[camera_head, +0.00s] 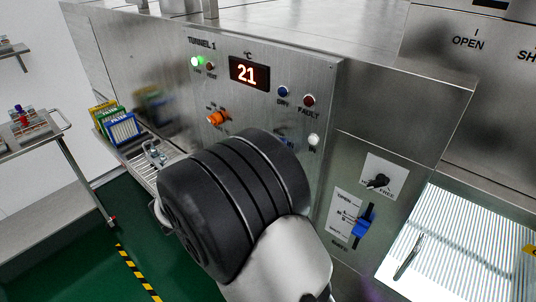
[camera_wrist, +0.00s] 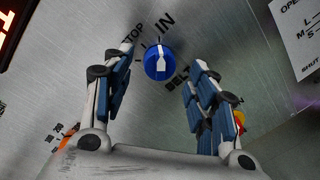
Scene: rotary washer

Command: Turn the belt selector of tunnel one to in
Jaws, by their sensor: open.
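The belt selector (camera_wrist: 159,63) is a round blue knob with a white pointer on the grey panel in the wrist view. Its labels STOP, IN and BELT lie around it. The white pointer points upward in the picture, roughly toward IN; its exact setting is hard to tell. My gripper (camera_wrist: 157,68) is open, with one finger on each side of the knob and visible gaps to it. In the head view my dark wrist covers most of the selector area, and my fingers are hidden. The tunnel 1 panel (camera_head: 225,75) shows a red 21 display.
An orange knob (camera_head: 218,118) sits on the panel left of my wrist. Blue and red lamps (camera_head: 308,100) and a white button (camera_head: 313,140) are near its right edge. A blue slider (camera_head: 363,226) and a black knob (camera_head: 378,181) are on the adjoining panel.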

